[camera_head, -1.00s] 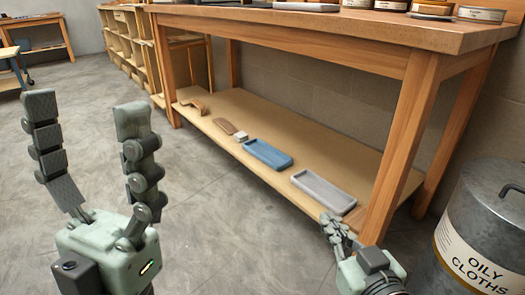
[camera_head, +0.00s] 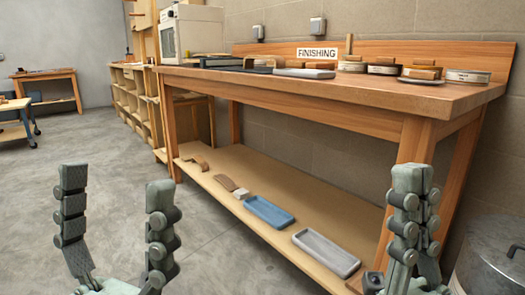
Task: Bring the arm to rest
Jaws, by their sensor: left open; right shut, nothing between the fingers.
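My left gripper (camera_head: 118,232) is at the lower left with its two fingers spread wide apart and nothing between them. It is over the bare floor, to the left of the bench. My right gripper (camera_head: 411,215) is at the lower right with its fingers pointing up and closed together, holding nothing. It stands in front of the bench's front right leg and hides part of it. The wrists of both arms run out of the bottom of the view.
The finishing bench (camera_head: 330,96) carries tins and blocks. On its lower shelf (camera_head: 225,165) lie a blue tray (camera_head: 268,212), a grey tray (camera_head: 326,252) and small wooden pieces. A metal bin (camera_head: 492,255) stands at lower right. Open floor (camera_head: 110,150) lies left.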

